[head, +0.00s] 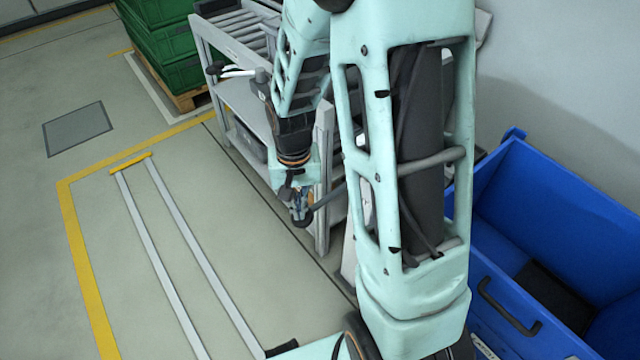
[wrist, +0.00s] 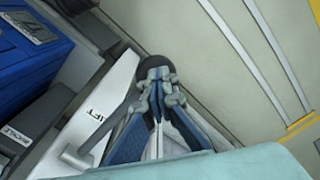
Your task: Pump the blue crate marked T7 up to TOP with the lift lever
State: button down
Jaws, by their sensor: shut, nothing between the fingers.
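The blue crate (head: 508,278) stands at the right in the head view, its near wall bearing a dark handle; I cannot read T7 on it. Its side also shows at the left of the wrist view (wrist: 35,70). The lift lever (head: 430,160) is a grey rod with a dark round knob, passing behind my arm. The knob (wrist: 153,64) shows just beyond my fingertips in the wrist view. My gripper (head: 300,205) is shut and empty, its tips (wrist: 155,78) at the knob; I cannot tell whether they touch.
A grey roller stand (head: 215,60) is behind my gripper, with green crates (head: 170,40) on a wooden pallet (head: 188,98) beyond. Floor rails (head: 160,240) and yellow lines (head: 80,250) lie to the left, where the floor is mostly clear. My arm blocks the middle.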

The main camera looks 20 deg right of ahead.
jog(key=shift+f, duration=0.15)
jog(key=shift+f+b, duration=0.45)
notch_tip(320, 180, up, 11)
jog(key=d+p, duration=0.1)
jog(key=p, duration=0.7)
jog(key=shift+w+f+p, duration=0.15)
jog(key=shift+p, duration=0.2)
jog(key=shift+f, duration=0.2)
jog(key=shift+a+f+b, duration=0.2)
jog(key=shift+f+b, duration=1.15)
jog(key=shift+f, duration=0.3)
